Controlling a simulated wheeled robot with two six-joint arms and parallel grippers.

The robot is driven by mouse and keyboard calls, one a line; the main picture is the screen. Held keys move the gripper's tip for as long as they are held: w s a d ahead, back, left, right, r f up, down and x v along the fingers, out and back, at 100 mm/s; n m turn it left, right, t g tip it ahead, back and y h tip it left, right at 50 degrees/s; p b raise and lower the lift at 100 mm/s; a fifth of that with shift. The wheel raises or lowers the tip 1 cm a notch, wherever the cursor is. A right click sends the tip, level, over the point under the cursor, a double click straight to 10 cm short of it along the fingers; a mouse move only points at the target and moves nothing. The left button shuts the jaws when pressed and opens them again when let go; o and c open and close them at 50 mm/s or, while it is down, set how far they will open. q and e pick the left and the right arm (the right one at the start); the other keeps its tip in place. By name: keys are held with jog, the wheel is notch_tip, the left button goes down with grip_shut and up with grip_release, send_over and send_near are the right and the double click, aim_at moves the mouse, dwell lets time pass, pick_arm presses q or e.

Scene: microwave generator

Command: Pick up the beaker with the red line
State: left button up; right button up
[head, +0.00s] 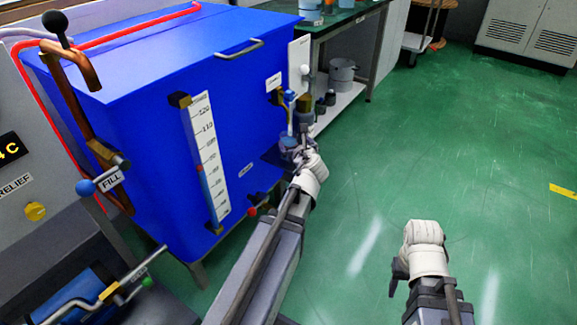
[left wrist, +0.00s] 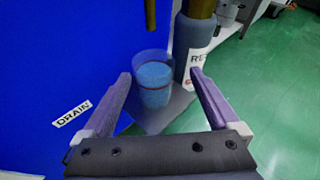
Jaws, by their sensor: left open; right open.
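A clear beaker (left wrist: 153,88) with blue liquid stands on a small dark grey shelf (left wrist: 172,112) in the left wrist view. A thin dark reddish line runs across its side. My left gripper (left wrist: 160,76) is open, with one purple finger on each side of the beaker; I cannot tell whether they touch it. In the head view my left gripper (head: 290,152) is at the small shelf on the blue tank's right side, and the beaker is small there and partly hidden. My right gripper (head: 399,272) is open and empty over the green floor, its fingers hard to make out.
The blue tank (head: 150,110) with a level scale (head: 206,150) stands on the left. A brass spout (left wrist: 150,14) hangs above the beaker. A dark bottle with a white label (left wrist: 196,50) stands close behind it. The green floor (head: 480,150) at right is clear.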

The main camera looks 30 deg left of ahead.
aim_at(287, 134)
pick_arm(q)
jog(key=shift+a+f+m+b, duration=0.4)
jog(key=shift+f+m+b, duration=0.1)
jog(key=shift+m, duration=0.1)
pick_arm(e)
jog(key=shift+s+d+f, duration=0.1)
jog(key=shift+s+f, duration=0.1)
jog(key=shift+f, duration=0.7)
pick_arm(q)
jog(key=x, duration=0.2)
jog(key=shift+w+a+f+b, duration=0.1)
jog(key=shift+w+a+b, duration=0.05)
jog(key=shift+w+b, duration=0.15)
jog(key=shift+a+r+b+x, duration=0.1)
jog(key=shift+b+x, duration=0.1)
jog(key=shift+x, duration=0.65)
jog(key=shift+a+r+b+x, duration=0.1)
jog(key=shift+r+b+x, duration=0.05)
jog(key=shift+x, duration=0.75)
jog(key=shift+r+b+x, duration=0.1)
jog(key=shift+b+x, duration=0.1)
jog(key=shift+x, duration=0.65)
jog(key=shift+s, duration=0.1)
pick_arm(e)
jog(key=shift+f, duration=0.85)
pick_arm(q)
jog(key=c, duration=1.5)
jog(key=shift+r, duration=0.2)
pick_arm(e)
jog(key=shift+r, duration=0.2)
